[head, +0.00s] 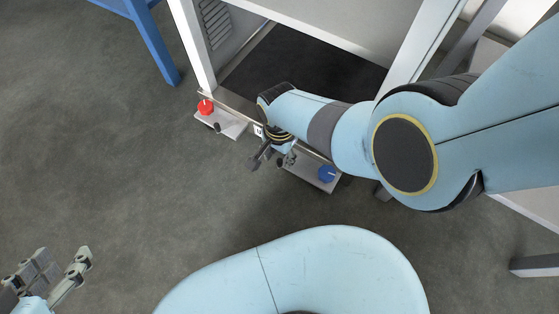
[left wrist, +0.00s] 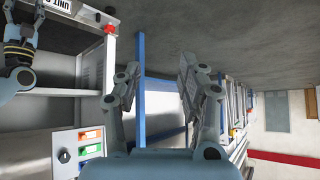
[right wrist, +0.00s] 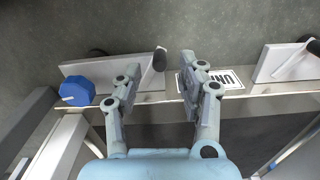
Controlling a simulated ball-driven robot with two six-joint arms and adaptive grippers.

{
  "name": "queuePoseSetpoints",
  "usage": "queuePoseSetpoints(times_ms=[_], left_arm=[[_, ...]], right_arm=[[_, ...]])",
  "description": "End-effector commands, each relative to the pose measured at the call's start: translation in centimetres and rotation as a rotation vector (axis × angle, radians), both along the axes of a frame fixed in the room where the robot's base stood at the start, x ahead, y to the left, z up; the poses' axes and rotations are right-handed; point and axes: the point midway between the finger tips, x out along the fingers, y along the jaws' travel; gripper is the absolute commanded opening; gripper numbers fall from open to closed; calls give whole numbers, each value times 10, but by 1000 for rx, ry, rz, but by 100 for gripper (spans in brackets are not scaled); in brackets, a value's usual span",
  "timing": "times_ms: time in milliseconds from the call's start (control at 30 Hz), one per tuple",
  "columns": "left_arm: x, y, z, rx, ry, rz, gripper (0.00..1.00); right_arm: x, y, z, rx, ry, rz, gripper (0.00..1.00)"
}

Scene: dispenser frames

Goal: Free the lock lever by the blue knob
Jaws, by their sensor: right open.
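The blue knob (right wrist: 72,92) sits on a pale plate on the frame's front rail, left of my right gripper in the right wrist view. It also shows in the head view (head: 327,173). A lock lever with a black grip (right wrist: 159,60) is on the same plate. In the right wrist view the grip appears between the spread fingers of my right gripper (right wrist: 159,70); I cannot tell whether they touch it. In the head view my right gripper (head: 272,159) is by that plate. My left gripper (head: 55,275) is open and empty, far from the frame.
A red knob (head: 206,107) sits on a second plate, with another black-ended lever (right wrist: 315,47). A white unit label (right wrist: 222,79) lies between the plates. A panel with coloured switches (left wrist: 90,142) and a blue post (head: 153,45) stand nearby. Open floor lies left.

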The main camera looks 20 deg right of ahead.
Motion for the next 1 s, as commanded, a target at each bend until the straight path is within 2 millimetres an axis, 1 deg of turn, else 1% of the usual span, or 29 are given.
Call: queuePoseSetpoints(times_ms=[33,67,333,567,867,1000], left_arm=[[-4,0,-8,-1,-21,-2,40],[-5,-1,-10,-2,-43,-4,40],[-1,-4,-5,-7,-248,-22,40],[-1,-7,1,-11,-334,-31,40],[-1,-7,3,-11,-345,-32,40],[-1,-7,2,-11,-344,-32,40]], right_arm=[[-2,0,-8,0,4,0,40],[-2,0,-10,0,4,0,40],[-1,0,-28,0,3,0,40],[0,0,-33,1,1,0,40],[0,0,-32,1,-1,0,40],[0,0,-32,0,0,0,23]])
